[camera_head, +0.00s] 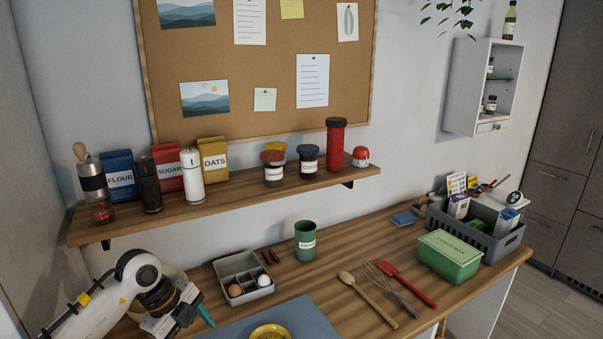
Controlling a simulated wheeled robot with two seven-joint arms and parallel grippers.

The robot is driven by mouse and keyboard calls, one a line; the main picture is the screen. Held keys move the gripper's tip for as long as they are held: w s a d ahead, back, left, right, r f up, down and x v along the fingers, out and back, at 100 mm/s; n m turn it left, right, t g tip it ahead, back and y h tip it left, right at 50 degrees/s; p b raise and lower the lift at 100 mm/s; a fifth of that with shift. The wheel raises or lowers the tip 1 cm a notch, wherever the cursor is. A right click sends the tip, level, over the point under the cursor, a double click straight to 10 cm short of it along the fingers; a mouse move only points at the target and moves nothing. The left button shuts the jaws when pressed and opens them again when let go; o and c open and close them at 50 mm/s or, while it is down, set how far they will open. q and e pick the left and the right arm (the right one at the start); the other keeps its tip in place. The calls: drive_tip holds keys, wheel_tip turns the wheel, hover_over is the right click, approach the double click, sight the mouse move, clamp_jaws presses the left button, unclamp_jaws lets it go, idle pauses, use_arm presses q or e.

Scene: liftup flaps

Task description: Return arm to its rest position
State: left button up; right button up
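My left arm (104,305) comes in from the lower left, white with dark joints, and reaches over the left end of the wooden counter. Its gripper (186,312) is low in the view, left of the blue mat and just in front of the grey egg tray. A teal piece (205,315) shows at the gripper's tip; I cannot tell whether it is a fingertip or a separate thing. The finger gap is not clear.
A wooden shelf (240,193) with jars and bags overhangs the counter near my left arm. The egg tray (243,278), green cup (305,241), blue mat (290,315), utensils, green box (449,255) and grey crate (503,250) stand rightward. An open-fronted white wall cabinet (480,88) hangs at right.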

use_arm(q)
drive_tip(key=s+d+r+m+t+h, duration=0.1)
drive_tip(key=s+d+r+m+h, duration=0.15)
drive_tip(key=d+h, duration=0.75)
drive_tip(key=d+r+n+t+h, duration=0.3)
drive_tip(key=d+r+t+h, duration=0.1)
drive_tip(key=d+r+t, duration=0.4)
drive_tip(key=a+r+n+t+y, duration=0.2)
drive_tip(key=a+n+t+y, duration=0.75)
drive_tip(key=n, duration=0.35)
drive_tip(key=s+a+f+n+g+y, duration=0.2)
drive_tip(key=a+f+n+y, duration=0.2)
drive_tip(key=f+y, duration=0.15)
drive_tip(key=s+a+f+n+g+y, duration=0.3)
drive_tip(key=f+n+y, duration=0.1)
drive_tip(key=f, duration=0.3)
drive_tip(key=s+d+f+g+h, duration=0.1)
drive_tip(key=s+f+g, duration=0.5)
drive_tip(key=s, duration=0.4)
drive_tip(key=s+d+f+g, duration=0.1)
drive_tip(key=s+f+g, duration=0.45)
drive_tip(key=s, duration=0.45)
wheel_tip(320, 180, down, 26)
drive_tip(key=f+b, duration=0.1)
drive_tip(key=s+a+f+m+g+b, duration=0.1)
drive_tip(key=s+a+f+g, duration=0.1)
drive_tip(key=s+f, duration=1.5)
drive_tip(key=shift+s+a+f, duration=0.15)
drive_tip(key=shift+a+f, duration=0.5)
drive_tip(key=shift+f, duration=0.15)
